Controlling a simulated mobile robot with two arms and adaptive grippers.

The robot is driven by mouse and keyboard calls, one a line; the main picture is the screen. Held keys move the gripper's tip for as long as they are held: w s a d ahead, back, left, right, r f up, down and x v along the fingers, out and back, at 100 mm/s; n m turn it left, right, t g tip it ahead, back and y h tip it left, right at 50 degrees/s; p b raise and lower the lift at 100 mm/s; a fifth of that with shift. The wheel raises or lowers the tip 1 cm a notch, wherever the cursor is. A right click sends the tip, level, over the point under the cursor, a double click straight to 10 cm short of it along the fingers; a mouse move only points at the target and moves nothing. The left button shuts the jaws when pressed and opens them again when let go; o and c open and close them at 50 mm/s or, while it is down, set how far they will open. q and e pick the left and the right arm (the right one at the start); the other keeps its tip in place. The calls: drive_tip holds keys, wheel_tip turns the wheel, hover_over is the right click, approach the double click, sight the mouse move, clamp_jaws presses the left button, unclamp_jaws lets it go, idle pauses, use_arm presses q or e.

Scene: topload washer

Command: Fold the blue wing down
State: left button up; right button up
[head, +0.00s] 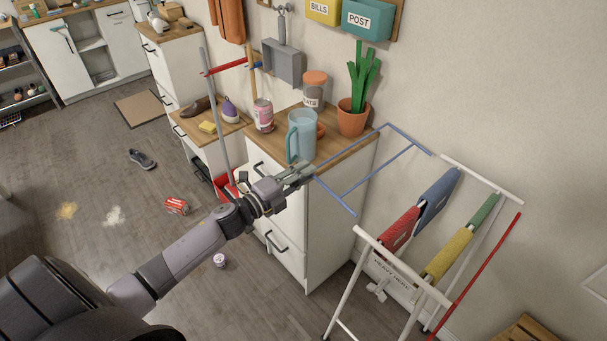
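The white drying rack (402,267) stands at the right beside the wooden-topped cabinet. Its blue wing (378,178), a thin frame with cross bars, sticks out to the left from the rack, raised beside the cabinet. My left gripper (307,174) is at the wing's outer left corner, very close to it; I cannot tell whether they touch. The fingers are small and overlap, so I cannot tell whether they are open or shut. A red bar (487,262) on the rack's right side slopes downward. My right gripper is not in view.
Red, blue, yellow and green cloths hang on the rack. A blue pitcher (301,136), a potted plant (352,117) and a jar (314,88) stand on the cabinet near my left gripper. A red and white box (176,206) and a shoe (142,160) lie on the floor.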

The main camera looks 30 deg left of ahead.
use_arm(q)
drive_tip(key=shift+o, duration=0.5)
drive_tip(key=shift+s, duration=0.1)
drive_tip(key=shift+s+a, duration=0.1)
drive_tip(key=shift+s, duration=0.2)
drive_tip(key=v, duration=1.1)
drive_tip(key=shift+s, duration=0.1)
